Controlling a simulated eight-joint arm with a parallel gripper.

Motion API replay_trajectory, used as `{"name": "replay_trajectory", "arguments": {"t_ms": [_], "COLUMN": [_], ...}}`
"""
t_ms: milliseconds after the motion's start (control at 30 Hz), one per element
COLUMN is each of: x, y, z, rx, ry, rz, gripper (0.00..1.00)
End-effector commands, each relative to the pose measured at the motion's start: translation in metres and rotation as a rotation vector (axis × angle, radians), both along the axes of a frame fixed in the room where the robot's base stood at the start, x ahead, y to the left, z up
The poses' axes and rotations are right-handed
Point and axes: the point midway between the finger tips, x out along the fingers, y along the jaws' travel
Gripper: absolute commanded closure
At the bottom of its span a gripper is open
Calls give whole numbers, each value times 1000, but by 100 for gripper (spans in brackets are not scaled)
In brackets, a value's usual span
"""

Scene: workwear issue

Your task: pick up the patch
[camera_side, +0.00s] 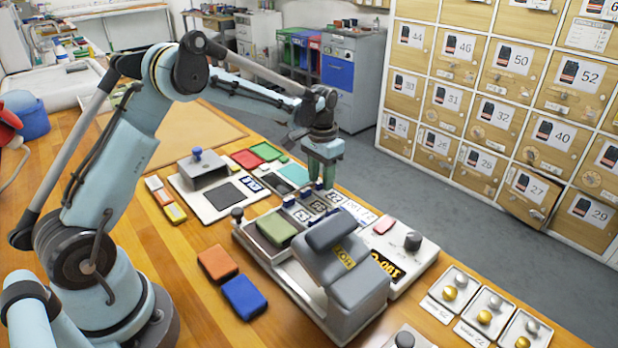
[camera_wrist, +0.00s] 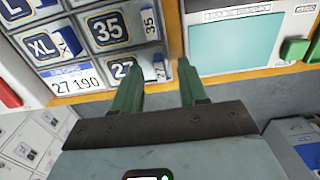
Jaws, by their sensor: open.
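My gripper (camera_side: 325,180) points down with its green fingers apart and nothing between them, above the far end of a compartmented tray (camera_side: 300,212). In the wrist view its fingertips (camera_wrist: 157,70) show close to the tray's edge. A patch by the 27 label (camera_wrist: 158,66) lies between the fingertips in the picture. I cannot tell which patch the task means.
A grey press (camera_side: 345,262) marked HOT stands in front of the tray, with a green pad (camera_side: 276,228) beside it. Orange (camera_side: 217,262) and blue (camera_side: 244,297) blocks lie on the wooden table. A teal-screened panel (camera_wrist: 236,45) adjoins the tray. Number-tagged lockers (camera_side: 500,110) stand beyond.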

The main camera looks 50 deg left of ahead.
Motion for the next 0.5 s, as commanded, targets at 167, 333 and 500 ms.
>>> {"name": "replay_trajectory", "arguments": {"t_ms": [167, 333, 500], "x": [0, 0, 0], "y": [0, 0, 0], "z": [-6, -5, -5], "rx": [0, 0, 0], "ry": [0, 0, 0], "rz": [0, 0, 0], "gripper": [57, 64, 90]}}
